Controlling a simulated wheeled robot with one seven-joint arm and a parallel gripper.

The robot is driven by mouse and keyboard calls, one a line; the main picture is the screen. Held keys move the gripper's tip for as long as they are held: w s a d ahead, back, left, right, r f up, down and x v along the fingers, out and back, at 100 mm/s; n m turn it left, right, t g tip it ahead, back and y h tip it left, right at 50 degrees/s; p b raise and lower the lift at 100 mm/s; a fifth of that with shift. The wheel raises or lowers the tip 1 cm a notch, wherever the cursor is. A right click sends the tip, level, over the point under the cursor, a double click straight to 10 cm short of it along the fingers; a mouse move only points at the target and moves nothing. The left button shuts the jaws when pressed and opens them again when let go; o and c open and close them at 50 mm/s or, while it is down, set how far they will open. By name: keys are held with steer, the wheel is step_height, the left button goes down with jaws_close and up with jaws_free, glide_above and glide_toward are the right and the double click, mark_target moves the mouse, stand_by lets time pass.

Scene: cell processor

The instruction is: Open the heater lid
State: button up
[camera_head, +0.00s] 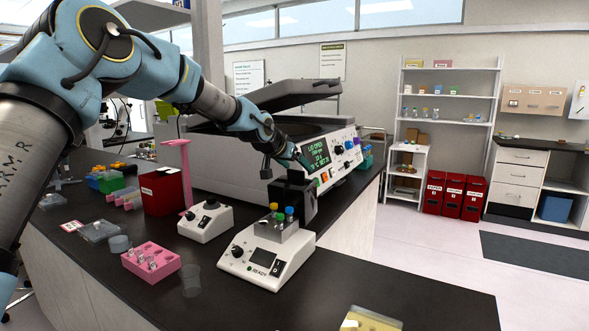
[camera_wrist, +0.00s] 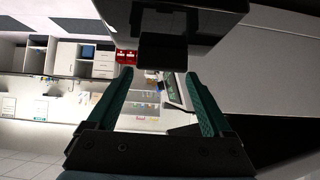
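My gripper (camera_wrist: 157,103) is open in the wrist view, its two green fingers spread apart. No object is clearly held. A dark block (camera_wrist: 170,52) shows beyond the fingertips, under a larger dark shape. In the head view my gripper end is partly hidden near a black box-shaped part (camera_head: 293,198), behind a small white unit (camera_head: 266,262) reading READY, with coloured-cap tubes on top. I cannot tell for sure whether this black part is the heater lid, or whether my gripper touches it.
A large machine (camera_head: 222,160) with a raised grey lid (camera_head: 292,94) stands behind; its display (camera_head: 319,153) reads LID OPEN. A white knobbed unit (camera_head: 206,221), pink rack (camera_head: 151,263) and clear cup (camera_head: 190,281) stand nearby. The counter's front right (camera_head: 420,297) is mostly clear.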

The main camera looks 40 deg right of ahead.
steer(key=shift+o, duration=1)
steer(key=shift+f, duration=0.25)
steer(key=shift+a, duration=0.1)
steer(key=shift+a, duration=0.1)
steer(key=b+v, duration=0.3)
steer(key=v, duration=0.7)
steer(key=shift+a+r+b, duration=0.15)
steer(key=shift+r+b, duration=0.1)
steer(key=shift+b, duration=0.1)
steer(key=shift+a, duration=0.1)
